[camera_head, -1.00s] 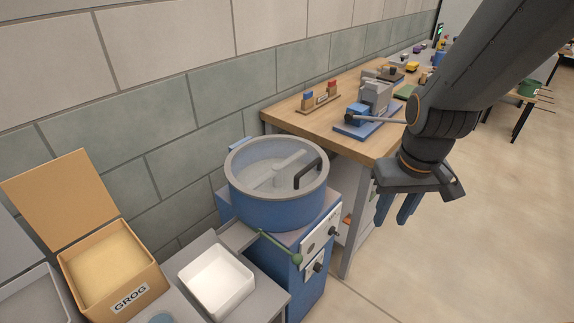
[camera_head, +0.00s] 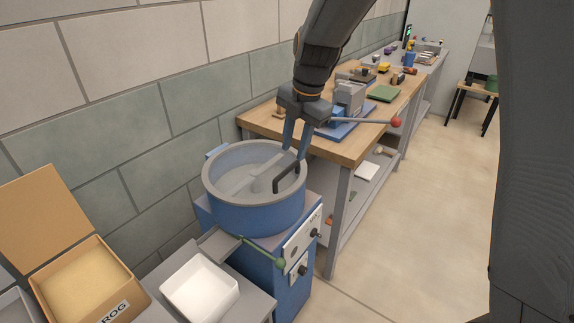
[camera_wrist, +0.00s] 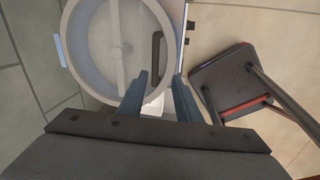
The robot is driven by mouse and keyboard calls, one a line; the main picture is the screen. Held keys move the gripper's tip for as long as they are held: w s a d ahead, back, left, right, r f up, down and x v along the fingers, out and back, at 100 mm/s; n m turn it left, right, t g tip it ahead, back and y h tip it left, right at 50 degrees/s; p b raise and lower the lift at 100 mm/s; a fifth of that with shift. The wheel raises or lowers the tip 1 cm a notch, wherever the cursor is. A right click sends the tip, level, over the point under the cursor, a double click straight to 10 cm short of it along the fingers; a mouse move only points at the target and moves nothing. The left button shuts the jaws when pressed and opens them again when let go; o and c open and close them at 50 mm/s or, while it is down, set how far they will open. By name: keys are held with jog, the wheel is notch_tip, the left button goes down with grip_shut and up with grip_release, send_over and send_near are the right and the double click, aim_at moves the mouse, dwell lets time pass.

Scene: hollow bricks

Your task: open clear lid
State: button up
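The clear lid (camera_head: 236,180) lies closed on top of a round blue mixing drum (camera_head: 256,212) that stands on a blue cabinet. A dark bar handle (camera_head: 290,177) rises from the lid's right side. The lid (camera_wrist: 103,38) and its handle (camera_wrist: 157,51) also show in the wrist view. My gripper (camera_head: 294,155) is above the handle's far end in the head view, fingers pointing down.
A wooden workbench (camera_head: 350,145) with a blue-based press stands behind the drum, close to my arm. A white tray (camera_head: 200,290) and a box of grog (camera_head: 85,285) stand at front left. A dark stool (camera_wrist: 225,80) shows in the wrist view. Floor at right is clear.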

aim_at(286, 170)
jog(key=shift+n, duration=0.6)
jog(key=shift+w+a+f+p, duration=0.25)
jog(key=shift+a+f+p, duration=0.15)
jog(key=shift+f, duration=0.85)
jog(key=shift+w+a+f+p, duration=0.25)
jog(key=shift+w+f+p, duration=0.1)
jog(key=shift+f, duration=0.9)
jog(key=shift+w+a+f+p, duration=0.2)
jog(key=shift+a+f+p, duration=0.2)
jog(key=shift+f, duration=0.85)
grip_shut()
